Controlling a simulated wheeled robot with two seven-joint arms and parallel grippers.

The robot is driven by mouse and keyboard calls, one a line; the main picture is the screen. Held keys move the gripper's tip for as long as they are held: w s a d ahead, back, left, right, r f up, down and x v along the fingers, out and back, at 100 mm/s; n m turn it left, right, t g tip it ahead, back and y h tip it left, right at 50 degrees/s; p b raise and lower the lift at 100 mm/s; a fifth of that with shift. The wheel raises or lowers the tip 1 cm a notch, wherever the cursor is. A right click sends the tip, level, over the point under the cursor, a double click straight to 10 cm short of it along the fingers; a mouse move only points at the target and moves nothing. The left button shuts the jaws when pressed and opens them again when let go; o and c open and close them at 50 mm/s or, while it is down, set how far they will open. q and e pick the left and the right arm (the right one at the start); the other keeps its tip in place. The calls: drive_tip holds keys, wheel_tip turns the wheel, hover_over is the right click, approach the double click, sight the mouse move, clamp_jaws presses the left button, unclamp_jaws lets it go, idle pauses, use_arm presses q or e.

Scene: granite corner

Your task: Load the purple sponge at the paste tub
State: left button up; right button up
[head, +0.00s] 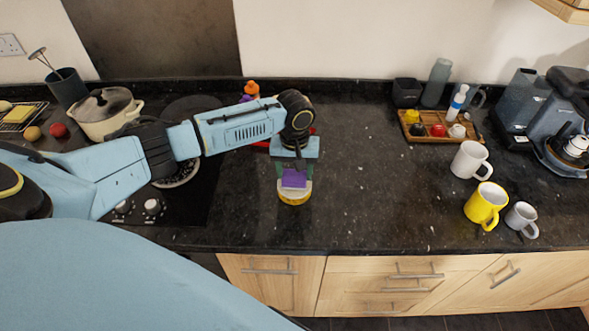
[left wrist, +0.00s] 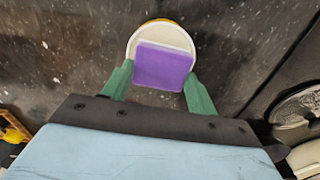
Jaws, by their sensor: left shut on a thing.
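The purple sponge (head: 294,178) is in my left gripper (head: 293,181), which points down over the counter. In the left wrist view the sponge (left wrist: 163,66) sits between the two green fingers of the gripper (left wrist: 160,82), which is shut on it. The paste tub (head: 294,197) is round, with a yellow outside and a pale top, and stands on the counter under the sponge. In the left wrist view the tub's pale inside (left wrist: 161,34) shows around the sponge. I cannot tell whether the sponge touches the paste. My right gripper is not in view.
The dark counter (head: 370,190) is clear to the tub's right. White, yellow (head: 485,203) and grey mugs stand further right. A wooden tray (head: 438,128) with small items is at the back. The hob with a pot (head: 105,112) is at left. An orange-capped bottle (head: 251,89) stands behind my arm.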

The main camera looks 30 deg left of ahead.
sight(295, 174)
use_arm(q)
drive_tip(key=shift+f, duration=0.4)
drive_tip(key=shift+f+p, duration=0.1)
drive_tip(key=shift+p, duration=0.35)
idle(2.2)
wheel_tip(295, 174, up, 5)
drive_tip(key=p, duration=0.5)
drive_tip(key=shift+f, duration=0.1)
drive_tip(key=shift+r+p, duration=0.25)
drive_tip(key=shift+p, duration=0.2)
drive_tip(key=shift+r, duration=0.95)
